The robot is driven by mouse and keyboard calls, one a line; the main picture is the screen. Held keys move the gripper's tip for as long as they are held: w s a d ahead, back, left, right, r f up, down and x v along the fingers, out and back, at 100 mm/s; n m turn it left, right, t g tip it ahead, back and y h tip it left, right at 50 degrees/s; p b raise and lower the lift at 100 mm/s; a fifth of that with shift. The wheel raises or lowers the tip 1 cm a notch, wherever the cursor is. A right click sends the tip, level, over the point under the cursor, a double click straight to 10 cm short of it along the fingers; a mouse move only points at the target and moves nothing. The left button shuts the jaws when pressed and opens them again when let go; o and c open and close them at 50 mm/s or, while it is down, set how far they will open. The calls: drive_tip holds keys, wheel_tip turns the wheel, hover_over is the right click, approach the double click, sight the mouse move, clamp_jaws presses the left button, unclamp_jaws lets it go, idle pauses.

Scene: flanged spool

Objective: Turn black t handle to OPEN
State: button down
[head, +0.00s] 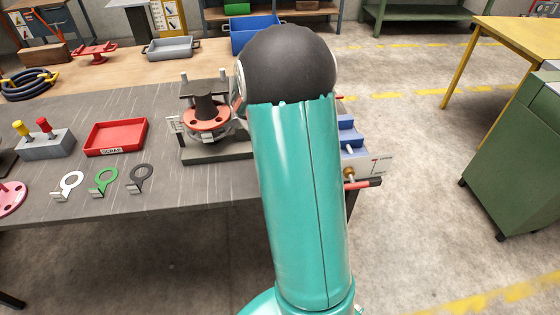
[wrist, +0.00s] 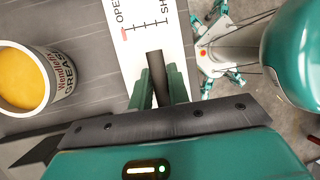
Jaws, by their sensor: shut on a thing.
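In the wrist view my gripper (wrist: 160,80) has its two green fingers closed on either side of a dark bar, the black t handle (wrist: 156,68). The handle lies over a white plate (wrist: 150,38) with a printed scale. The word OPEN is at the left end of the scale, and a word starting with SH is at the right end. A small red mark (wrist: 124,33) sits at the OPEN end; I cannot tell whether it is printed or a pointer. The lower part of the handle is hidden by my gripper. In the head view my arm hides the gripper.
A grease tin (wrist: 30,80) stands left of my gripper in the wrist view. In the head view the bench holds a flanged spool (head: 207,112), a red scrap tray (head: 116,137) and several tags. A red lever (head: 361,184) sticks out right of my arm.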

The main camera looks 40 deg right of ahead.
drive_tip(key=shift+w+a, duration=0.1)
idle(0.3)
drive_tip(key=c, duration=1.4)
unclamp_jaws()
drive_tip(key=shift+o, duration=0.2)
drive_tip(key=shift+r, duration=0.1)
drive_tip(key=v, duration=1.3)
drive_tip(key=shift+r, duration=0.3)
drive_tip(key=shift+a, duration=0.15)
